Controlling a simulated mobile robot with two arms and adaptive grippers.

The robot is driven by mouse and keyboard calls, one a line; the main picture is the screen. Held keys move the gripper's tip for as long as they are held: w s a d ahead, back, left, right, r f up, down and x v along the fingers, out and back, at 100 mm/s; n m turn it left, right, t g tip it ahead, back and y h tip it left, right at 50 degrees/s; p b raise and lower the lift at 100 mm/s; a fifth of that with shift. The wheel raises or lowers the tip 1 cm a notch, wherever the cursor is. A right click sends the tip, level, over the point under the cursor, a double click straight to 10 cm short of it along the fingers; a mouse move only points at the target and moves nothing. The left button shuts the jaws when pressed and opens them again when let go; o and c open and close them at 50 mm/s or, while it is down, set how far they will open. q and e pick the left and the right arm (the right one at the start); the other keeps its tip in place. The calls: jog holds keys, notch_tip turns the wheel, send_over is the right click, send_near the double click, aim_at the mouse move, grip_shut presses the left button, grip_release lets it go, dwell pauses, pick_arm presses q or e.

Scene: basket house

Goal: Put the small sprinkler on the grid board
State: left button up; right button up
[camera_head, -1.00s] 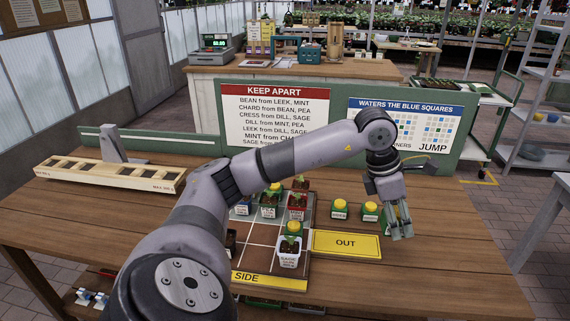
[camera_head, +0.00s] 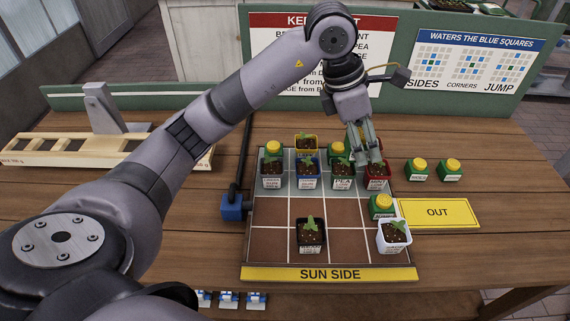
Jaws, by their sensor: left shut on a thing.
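The grid board (camera_head: 308,212), with a yellow "SUN SIDE" front edge, lies on the wooden table. My left gripper (camera_head: 372,158) is over its back right corner, pointing down, just behind and above a red pot (camera_head: 377,172). It is shut; its fingers mostly hide what it holds, which I take to be the small sprinkler. Green sprinklers with yellow caps stand on the board at back left (camera_head: 274,150), behind the PEA pot (camera_head: 341,170), and at the right side (camera_head: 383,206). Two more sprinklers, one nearer (camera_head: 418,169) and one farther right (camera_head: 450,168), stand off the board. My right gripper is not in view.
A yellow OUT plate (camera_head: 437,213) lies right of the board. A dark pot (camera_head: 311,235) and a white pot (camera_head: 394,237) fill front cells. A blue block (camera_head: 233,207) touches the board's left side. A green sign panel (camera_head: 400,100) stands behind.

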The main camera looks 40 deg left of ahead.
pick_arm(q)
jog(key=shift+s+f, duration=0.1)
jog(key=shift+f, duration=0.3)
jog(key=f+p, duration=0.1)
jog(key=f, duration=1.3)
jog(key=shift+d+f, duration=0.2)
jog(key=shift+f+p, duration=0.3)
jog(key=shift+f, duration=0.2)
notch_tip(320, 180, down, 4)
jog(key=shift+r, duration=0.25)
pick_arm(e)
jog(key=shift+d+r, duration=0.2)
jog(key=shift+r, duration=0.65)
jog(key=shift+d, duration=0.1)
